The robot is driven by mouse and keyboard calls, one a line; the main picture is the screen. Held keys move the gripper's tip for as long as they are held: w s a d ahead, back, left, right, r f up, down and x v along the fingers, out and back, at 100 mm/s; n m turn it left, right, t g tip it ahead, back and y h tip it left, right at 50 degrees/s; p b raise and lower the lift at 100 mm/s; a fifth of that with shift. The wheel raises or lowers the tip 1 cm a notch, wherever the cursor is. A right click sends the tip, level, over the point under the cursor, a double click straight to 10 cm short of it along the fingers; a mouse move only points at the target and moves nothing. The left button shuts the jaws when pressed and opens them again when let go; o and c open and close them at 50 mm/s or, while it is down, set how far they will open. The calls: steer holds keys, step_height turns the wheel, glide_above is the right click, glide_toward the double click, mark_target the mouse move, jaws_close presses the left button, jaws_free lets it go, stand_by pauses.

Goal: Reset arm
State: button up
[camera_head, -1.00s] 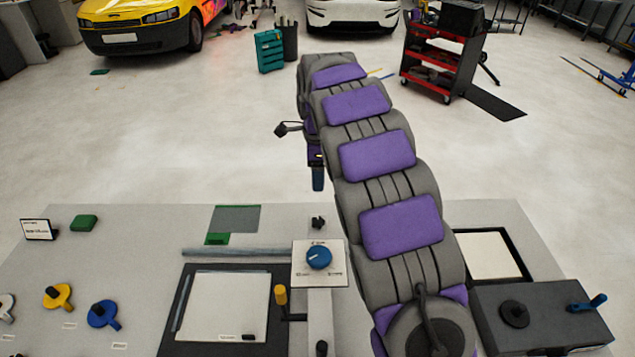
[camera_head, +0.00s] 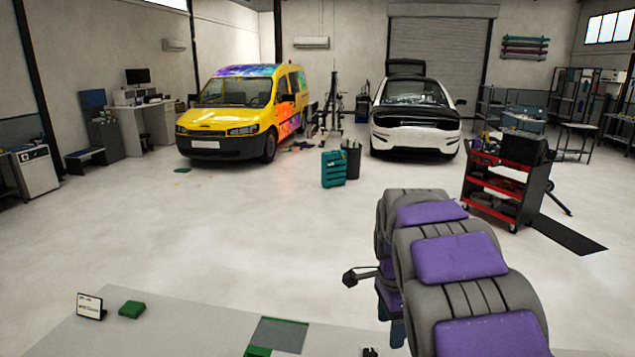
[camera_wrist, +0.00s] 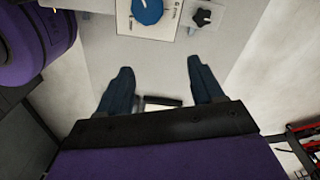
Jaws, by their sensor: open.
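My gripper (camera_wrist: 158,92) shows in the wrist view with its two dark blue fingers spread apart and nothing between them. Below and beyond the fingers are a blue round knob (camera_wrist: 148,10) on a white plate and a dark star-shaped knob (camera_wrist: 201,17) beside it. In the head view my grey and purple arm reaches forward at the lower right. The gripper end (camera_head: 392,325) is mostly hidden behind the arm there.
The table (camera_head: 190,335) fills the lower left, with a small sign (camera_head: 89,306), a green block (camera_head: 132,309) and a grey-green sheet (camera_head: 279,335). Beyond lies open floor with a teal case (camera_head: 333,169), a red tool cart (camera_head: 502,190), a yellow van (camera_head: 235,110) and a white car (camera_head: 415,115).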

steer(key=s+f+n+b, duration=0.2)
steer(key=s+n, duration=0.3)
steer(key=s, duration=0.6)
steer(key=s+a+f+n+g+b, duration=0.1)
steer(key=s+f+n, duration=0.3)
steer(key=s, duration=0.8)
steer(key=s+f+n+b, duration=0.3)
steer(key=s+n, duration=0.4)
steer(key=s, duration=0.5)
steer(key=shift+s+a+f+g, duration=0.2)
steer(key=shift+a+f+g, duration=0.1)
steer(key=shift+f, duration=0.25)
